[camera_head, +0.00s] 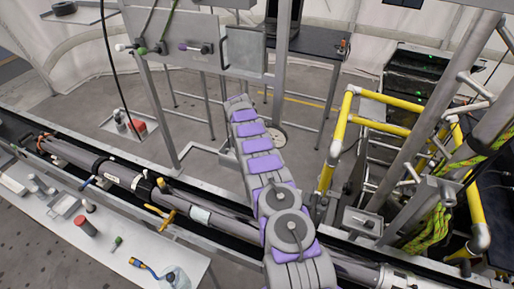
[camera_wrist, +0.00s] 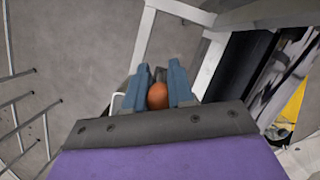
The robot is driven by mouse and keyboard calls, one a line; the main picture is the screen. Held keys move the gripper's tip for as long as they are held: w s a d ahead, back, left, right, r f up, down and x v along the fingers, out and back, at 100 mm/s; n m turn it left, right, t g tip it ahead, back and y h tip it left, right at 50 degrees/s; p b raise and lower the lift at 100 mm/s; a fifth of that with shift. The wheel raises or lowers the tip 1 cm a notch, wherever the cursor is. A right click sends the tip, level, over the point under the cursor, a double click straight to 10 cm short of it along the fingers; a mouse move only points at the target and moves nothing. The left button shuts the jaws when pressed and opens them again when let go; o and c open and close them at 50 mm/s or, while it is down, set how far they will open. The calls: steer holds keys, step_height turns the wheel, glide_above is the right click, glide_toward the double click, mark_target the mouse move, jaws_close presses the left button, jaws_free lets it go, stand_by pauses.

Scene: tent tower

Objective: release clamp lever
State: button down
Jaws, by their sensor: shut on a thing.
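My gripper (camera_wrist: 158,72) shows in the wrist view as two blue fingers, shut around a rounded orange-brown knob (camera_wrist: 158,96). I take the knob to be the end of the clamp lever, but the fingers and the gripper body hide the rest of it. In the head view my purple-and-grey arm reaches up to the area below the grey panel, and the fingers cannot be made out there. A long grey pipe (camera_head: 225,221) lies across the head view behind and beside my arm. It carries a yellow-orange handle (camera_head: 167,218).
A grey panel box (camera_head: 190,42) with small levers stands on metal legs at the top. Yellow railings (camera_head: 338,135) and a steel frame stand to the right. A white table (camera_head: 100,240) with small tools is at lower left. Open grey floor shows between them.

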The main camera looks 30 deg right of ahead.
steer(key=c, duration=1.4)
jaws_free()
steer(key=o, duration=0.4)
steer(key=shift+w+d+f, duration=0.15)
steer(key=shift+c, duration=0.2)
steer(key=shift+o, duration=0.3)
steer(key=shift+d, duration=0.1)
steer(key=shift+a, duration=0.2)
